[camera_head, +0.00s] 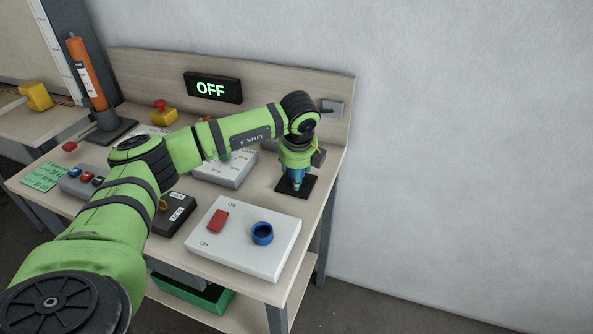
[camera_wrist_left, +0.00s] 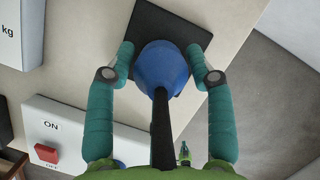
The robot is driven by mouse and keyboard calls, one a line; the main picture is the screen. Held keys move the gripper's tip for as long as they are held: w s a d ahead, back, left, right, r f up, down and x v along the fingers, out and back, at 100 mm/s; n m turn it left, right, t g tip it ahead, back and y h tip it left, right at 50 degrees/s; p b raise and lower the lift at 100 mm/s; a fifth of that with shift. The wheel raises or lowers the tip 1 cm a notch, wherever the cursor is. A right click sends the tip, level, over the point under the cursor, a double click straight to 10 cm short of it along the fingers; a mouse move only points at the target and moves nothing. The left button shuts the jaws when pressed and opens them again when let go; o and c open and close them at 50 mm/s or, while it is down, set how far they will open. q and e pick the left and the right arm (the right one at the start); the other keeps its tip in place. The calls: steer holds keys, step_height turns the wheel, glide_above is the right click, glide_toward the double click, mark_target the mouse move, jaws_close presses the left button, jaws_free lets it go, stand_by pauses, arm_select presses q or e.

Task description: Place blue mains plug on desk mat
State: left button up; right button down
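The blue mains plug (camera_wrist_left: 160,68) is between the two fingertips of my left gripper (camera_wrist_left: 160,55) in the left wrist view, with both tips against its sides. Its black cable runs back toward the wrist. The black square desk mat (camera_wrist_left: 150,20) lies beyond the plug. In the head view my left gripper (camera_head: 297,182) points down over the mat (camera_head: 303,191) at the right end of the desk. The gripper partly hides the plug there, and I cannot tell whether the plug touches the mat. My right gripper is not in view.
A white box (camera_head: 235,250) with a red switch and a blue round socket (camera_head: 262,233) stands at the desk's front. A grey-white box (camera_head: 225,172) is left of the mat. An OFF display (camera_head: 212,88) is on the back panel. A black key box (camera_head: 178,213) stands beside the white one.

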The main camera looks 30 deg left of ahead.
arm_select(q)
steer(key=shift+r, duration=0.1)
steer(key=shift+r, duration=0.2)
steer(key=shift+d+r, duration=0.1)
steer(key=shift+r, duration=0.2)
steer(key=b+v, duration=0.2)
steer(key=v, duration=0.9)
steer(key=shift+s+r, duration=0.1)
steer(key=shift+s, duration=0.05)
